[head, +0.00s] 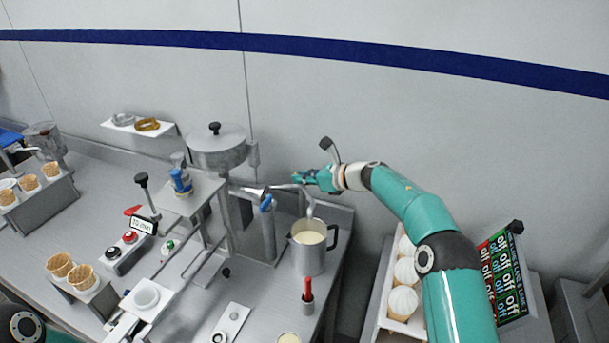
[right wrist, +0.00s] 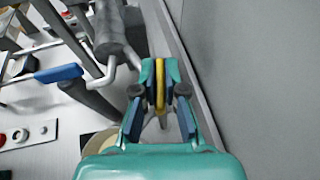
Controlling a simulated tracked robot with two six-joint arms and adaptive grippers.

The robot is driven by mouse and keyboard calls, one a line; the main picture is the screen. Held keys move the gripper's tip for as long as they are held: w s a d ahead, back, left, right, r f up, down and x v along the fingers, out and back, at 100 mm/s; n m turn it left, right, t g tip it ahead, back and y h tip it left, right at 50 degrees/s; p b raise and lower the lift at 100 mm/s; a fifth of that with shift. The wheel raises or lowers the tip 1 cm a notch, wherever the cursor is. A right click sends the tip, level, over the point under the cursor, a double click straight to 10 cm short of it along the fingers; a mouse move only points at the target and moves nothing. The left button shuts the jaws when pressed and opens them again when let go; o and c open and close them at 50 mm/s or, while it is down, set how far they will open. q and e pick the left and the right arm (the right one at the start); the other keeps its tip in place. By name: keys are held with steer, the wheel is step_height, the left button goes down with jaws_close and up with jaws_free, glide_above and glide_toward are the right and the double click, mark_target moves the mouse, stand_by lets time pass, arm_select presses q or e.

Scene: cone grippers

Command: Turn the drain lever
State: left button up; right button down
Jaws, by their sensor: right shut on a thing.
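My right gripper (head: 305,177) reaches in from the right, beside the metal outlet pipe (head: 283,187) of the machine. In the right wrist view its fingers (right wrist: 160,72) are shut on a narrow yellow grip (right wrist: 160,88), which looks like the drain lever. The lever is mostly hidden by the fingers in the head view. Below the pipe stands a metal jug (head: 308,257) holding pale cream liquid. A blue handle (head: 266,203) sits on the machine left of the gripper; a blue handle (right wrist: 58,73) also shows in the wrist view. My left gripper is not in view.
The steel machine with its round hopper (head: 217,150) stands left of the gripper. The wall is close behind. A white tray of swirled white pieces (head: 402,300) and a green-and-red label board (head: 502,277) lie at the right. A red-handled tool (head: 308,290) stands in front of the jug.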

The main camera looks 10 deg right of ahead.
steer(key=shift+r+n+g+y, duration=0.2)
steer(key=shift+n+g+y, duration=0.3)
steer(key=shift+n, duration=0.1)
steer(key=c, duration=1.2)
jaws_free()
steer(key=shift+a, duration=0.1)
steer(key=shift+c, duration=0.2)
steer(key=shift+f, duration=0.1)
steer(key=v, duration=1.2)
steer(key=shift+w, duration=0.1)
